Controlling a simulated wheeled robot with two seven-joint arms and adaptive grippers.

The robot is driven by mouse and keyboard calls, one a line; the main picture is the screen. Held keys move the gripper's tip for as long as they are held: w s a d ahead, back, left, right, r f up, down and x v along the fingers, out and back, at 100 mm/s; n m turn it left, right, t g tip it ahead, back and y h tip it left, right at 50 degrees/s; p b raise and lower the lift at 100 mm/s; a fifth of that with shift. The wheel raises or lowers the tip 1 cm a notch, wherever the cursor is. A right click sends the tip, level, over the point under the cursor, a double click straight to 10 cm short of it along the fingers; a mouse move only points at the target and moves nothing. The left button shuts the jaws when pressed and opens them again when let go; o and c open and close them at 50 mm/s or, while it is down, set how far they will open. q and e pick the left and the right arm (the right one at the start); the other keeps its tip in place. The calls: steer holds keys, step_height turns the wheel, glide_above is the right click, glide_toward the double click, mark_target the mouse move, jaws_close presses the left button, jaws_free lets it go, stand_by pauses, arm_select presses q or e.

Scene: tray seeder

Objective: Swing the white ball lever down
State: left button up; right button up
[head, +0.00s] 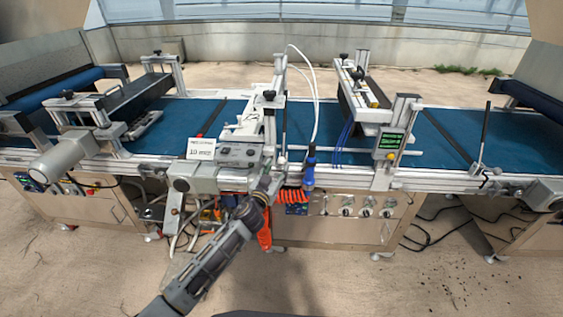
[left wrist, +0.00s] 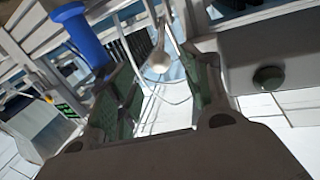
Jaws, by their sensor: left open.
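In the left wrist view a white ball (left wrist: 158,62) on a thin stem shows between the two fingers of my left gripper (left wrist: 160,88), towards their tips. The fingers stand apart on either side of it, and I cannot tell whether either one touches it. In the head view my left gripper (head: 268,183) is at the front of the seeder, just below the grey control box (head: 240,154). My right gripper is not in view.
A blue-handled tool (head: 308,170) hangs right of my gripper, with a coiled orange hose (head: 292,196) below. An orange part (head: 264,236) hangs beside my wrist. A green display (head: 391,141) stands farther right. The blue conveyor belt (head: 430,135) runs behind. The floor in front is mostly clear.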

mark_target(280, 163)
arm_select(q)
steer(key=shift+x, duration=2.65)
steer(key=shift+w, duration=0.25)
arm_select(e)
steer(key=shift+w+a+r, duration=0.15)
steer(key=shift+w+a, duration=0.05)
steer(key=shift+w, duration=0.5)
arm_select(q)
jaws_close()
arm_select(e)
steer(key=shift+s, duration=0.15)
